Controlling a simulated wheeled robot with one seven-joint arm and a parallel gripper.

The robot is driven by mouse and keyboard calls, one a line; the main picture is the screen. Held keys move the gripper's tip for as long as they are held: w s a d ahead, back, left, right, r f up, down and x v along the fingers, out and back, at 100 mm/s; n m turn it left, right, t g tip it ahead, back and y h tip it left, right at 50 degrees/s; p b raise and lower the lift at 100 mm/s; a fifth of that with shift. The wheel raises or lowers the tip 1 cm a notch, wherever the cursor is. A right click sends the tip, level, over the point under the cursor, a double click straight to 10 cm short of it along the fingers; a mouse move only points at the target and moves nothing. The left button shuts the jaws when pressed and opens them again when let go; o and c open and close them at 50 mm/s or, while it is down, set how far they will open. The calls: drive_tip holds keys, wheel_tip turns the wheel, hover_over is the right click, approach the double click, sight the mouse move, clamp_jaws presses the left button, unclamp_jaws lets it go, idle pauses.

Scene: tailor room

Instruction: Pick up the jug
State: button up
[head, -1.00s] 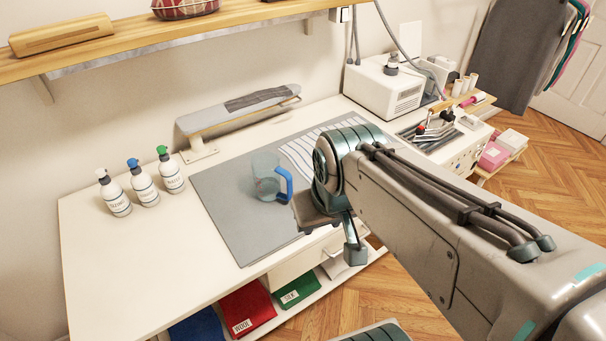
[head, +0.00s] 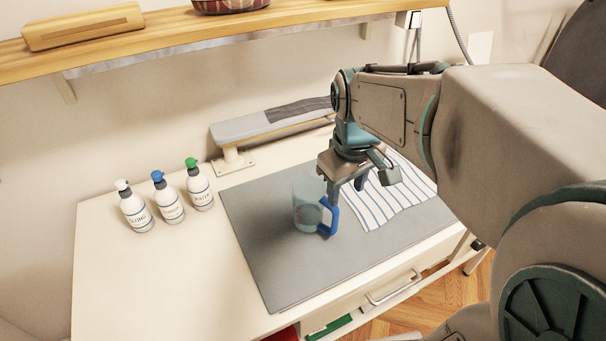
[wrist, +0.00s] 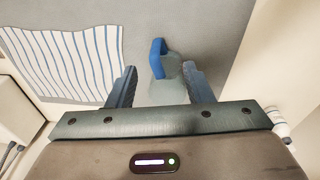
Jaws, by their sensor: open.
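The jug (head: 304,205) is clear with a bluish tint and has a blue handle (head: 330,216) on its right side. It stands upright on the grey mat (head: 270,265). My gripper (head: 346,194) is open and points down, just above and beside the jug on the handle side; the near finger overlaps the handle in the head view. In the wrist view my gripper (wrist: 160,88) has its two fingers apart, with the blue handle (wrist: 158,52) and part of the jug (wrist: 167,91) showing between and beyond them. The rest of the jug is hidden by the gripper body.
A striped cloth (head: 400,195) lies on the mat to the right of the jug. Three pump bottles (head: 168,198) stand at the left. A small ironing board (head: 270,122) stands behind the mat, below a wooden shelf (head: 200,40). The table's left front is clear.

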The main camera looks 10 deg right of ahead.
sight(334, 219)
drive_tip(key=w+f+n, duration=0.1)
drive_tip(key=f, duration=0.3)
drive_tip(key=w+f+n+g, duration=0.1)
drive_tip(key=w+f, duration=0.1)
drive_tip(key=f, duration=0.2)
drive_tip(key=w+f+b, duration=0.1)
drive_tip(key=w+f, duration=0.1)
drive_tip(key=f, duration=0.1)
drive_tip(key=shift+d+f+n, duration=0.1)
drive_tip(key=shift+f+n, duration=0.3)
drive_tip(key=shift+w+f+p, duration=0.15)
drive_tip(key=shift+f+p, duration=0.05)
drive_tip(key=shift+f, duration=1.15)
drive_tip(key=shift+w+f+p, duration=0.15)
drive_tip(key=shift+f, duration=1.2)
clamp_jaws()
